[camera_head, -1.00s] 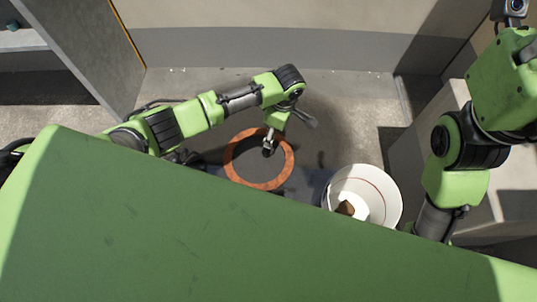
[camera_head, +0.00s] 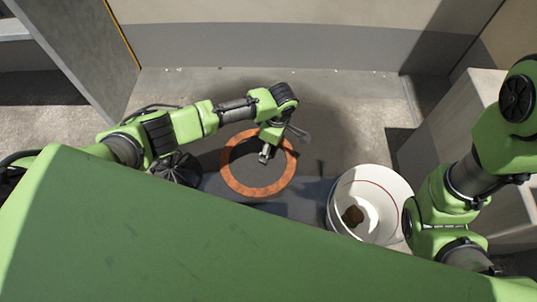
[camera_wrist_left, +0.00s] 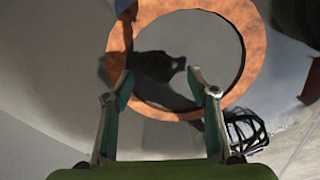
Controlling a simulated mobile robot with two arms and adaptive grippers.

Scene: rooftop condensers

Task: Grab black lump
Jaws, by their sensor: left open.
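My left gripper (camera_head: 266,155) reaches down over an orange ring (camera_head: 230,178) on the floor. In the left wrist view its two fingers (camera_wrist_left: 165,85) are spread with nothing between the tips. The ring shows there too (camera_wrist_left: 250,35), beyond the fingers. A dark patch (camera_wrist_left: 155,66) lies inside the ring; I cannot tell whether it is a black lump or the gripper's shadow.
A white bucket (camera_head: 385,187) stands right of the ring with a brown lump (camera_head: 352,215) inside. A grey panel (camera_head: 85,55) stands upper left. Floor behind the ring is clear.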

